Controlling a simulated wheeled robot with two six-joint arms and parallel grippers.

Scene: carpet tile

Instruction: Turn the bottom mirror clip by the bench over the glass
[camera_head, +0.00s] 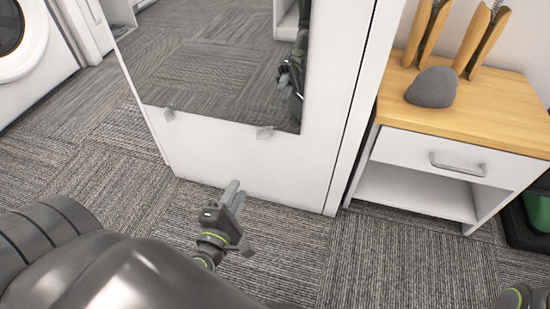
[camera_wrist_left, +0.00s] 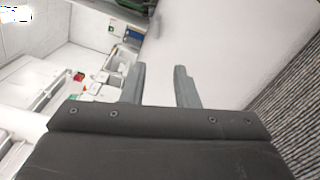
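The mirror (camera_head: 215,75) is fixed to a white panel (camera_head: 240,163), with two small pale clips at its lower edge. The right one (camera_head: 264,132) is nearer the wooden-topped bench (camera_head: 485,108); the left one (camera_head: 168,114) is near the lower left corner. Whether either lies over the glass is too small to tell. My left gripper (camera_head: 232,192) is below the mirror in front of the panel, apart from both clips. In the left wrist view its fingers (camera_wrist_left: 160,69) are spread with nothing between them. My right gripper is out of view.
The bench carries a dark grey rounded object (camera_head: 432,87) and wooden pieces (camera_head: 480,40). A green bin (camera_head: 538,210) stands at the right edge. A white washing machine (camera_head: 25,45) is at the far left. Carpet (camera_head: 385,260) in front of the bench is clear.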

